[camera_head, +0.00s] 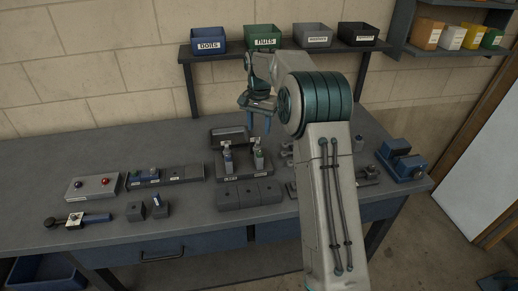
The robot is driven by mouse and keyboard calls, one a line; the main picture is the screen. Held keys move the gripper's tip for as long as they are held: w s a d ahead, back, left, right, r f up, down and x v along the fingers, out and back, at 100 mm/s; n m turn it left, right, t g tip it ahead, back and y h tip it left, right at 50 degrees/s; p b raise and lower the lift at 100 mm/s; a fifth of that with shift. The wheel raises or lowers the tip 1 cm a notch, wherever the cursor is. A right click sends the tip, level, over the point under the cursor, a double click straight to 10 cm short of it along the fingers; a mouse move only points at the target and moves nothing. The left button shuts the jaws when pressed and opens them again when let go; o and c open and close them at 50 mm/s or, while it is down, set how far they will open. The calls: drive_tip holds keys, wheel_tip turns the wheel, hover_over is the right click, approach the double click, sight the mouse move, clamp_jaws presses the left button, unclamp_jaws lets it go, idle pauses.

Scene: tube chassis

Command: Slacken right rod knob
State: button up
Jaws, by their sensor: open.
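A dark tube-chassis fixture (243,172) stands on the workbench near the middle, with two upright rod parts on it. The right upright (259,160) has a pale body and a small greenish part near its top. The left upright (227,160) looks similar. The knobs are too small to make out clearly. My gripper (259,122) points down above the fixture, near the right upright in the picture. Its teal fingers are apart and no object shows between them. A gap shows between the fingertips and the upright; the depth is hard to tell.
A dark block (229,135) sits behind the fixture and a row of grey blocks (249,193) in front. A button box (92,187) and a long tray (166,175) lie left. A blue device (404,165) stands right. My arm hides part of the bench.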

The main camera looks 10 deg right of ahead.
sight(259, 153)
wheel_tip(259, 153, down, 11)
drive_tip(key=shift+r+p, duration=0.2)
drive_tip(key=shift+p, duration=0.6)
clamp_jaws()
